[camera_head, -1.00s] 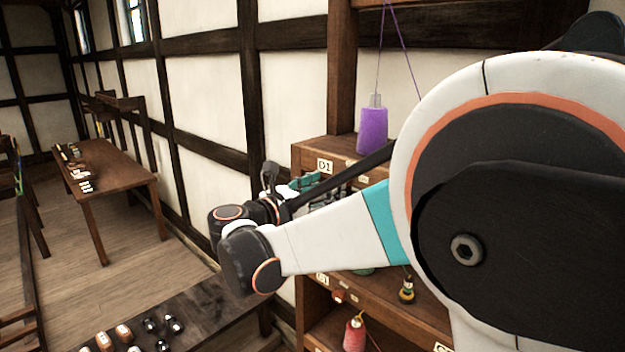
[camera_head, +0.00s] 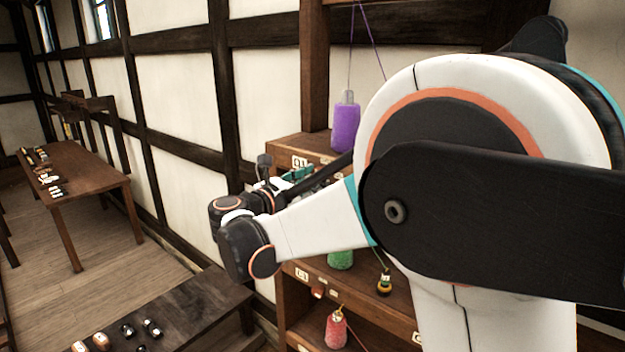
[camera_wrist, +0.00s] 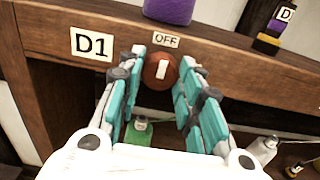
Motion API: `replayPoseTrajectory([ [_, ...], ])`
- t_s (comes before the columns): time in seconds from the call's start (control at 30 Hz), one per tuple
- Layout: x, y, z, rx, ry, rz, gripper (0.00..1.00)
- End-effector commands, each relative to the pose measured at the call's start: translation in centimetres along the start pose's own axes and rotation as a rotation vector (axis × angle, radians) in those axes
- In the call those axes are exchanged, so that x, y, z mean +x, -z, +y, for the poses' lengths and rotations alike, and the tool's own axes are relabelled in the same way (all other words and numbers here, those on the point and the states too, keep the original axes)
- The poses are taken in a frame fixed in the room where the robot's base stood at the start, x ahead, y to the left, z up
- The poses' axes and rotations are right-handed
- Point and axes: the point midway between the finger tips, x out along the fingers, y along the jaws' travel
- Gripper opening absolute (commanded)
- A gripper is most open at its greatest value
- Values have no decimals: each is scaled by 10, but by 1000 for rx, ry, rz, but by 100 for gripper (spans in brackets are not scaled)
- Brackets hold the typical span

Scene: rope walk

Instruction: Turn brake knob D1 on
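Brake knob D1 (camera_wrist: 161,71) is a round red-brown knob with a white bar on its face, set on the front edge of a wooden shelf. The bar stands nearly upright, slightly tilted. A white "D1" label (camera_wrist: 92,45) is to its left and an "OFF" sign (camera_wrist: 166,41) is just above it. My gripper (camera_wrist: 165,62) has its teal-padded fingers apart, one on each side of the knob. I cannot tell whether the pads touch it. In the head view my gripper (camera_head: 292,178) is partly hidden behind my arm, and the knob is hidden.
A purple spool (camera_head: 345,127) stands on the shelf top, with its lower part (camera_wrist: 169,10) above the knob. A green spool (camera_head: 341,259) and a red spool (camera_head: 336,330) sit on lower shelves. A dark bench (camera_head: 170,320) with small items is at lower left.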

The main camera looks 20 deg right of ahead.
Motion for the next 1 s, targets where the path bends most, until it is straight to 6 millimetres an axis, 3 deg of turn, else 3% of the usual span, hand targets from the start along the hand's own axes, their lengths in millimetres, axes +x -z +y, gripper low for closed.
replayPoseTrajectory([
  [0.47, 0, 1, 0, 124, 0, -1, 9],
  [1.0, 0, 1, 0, 612, -1, -1, 9],
])
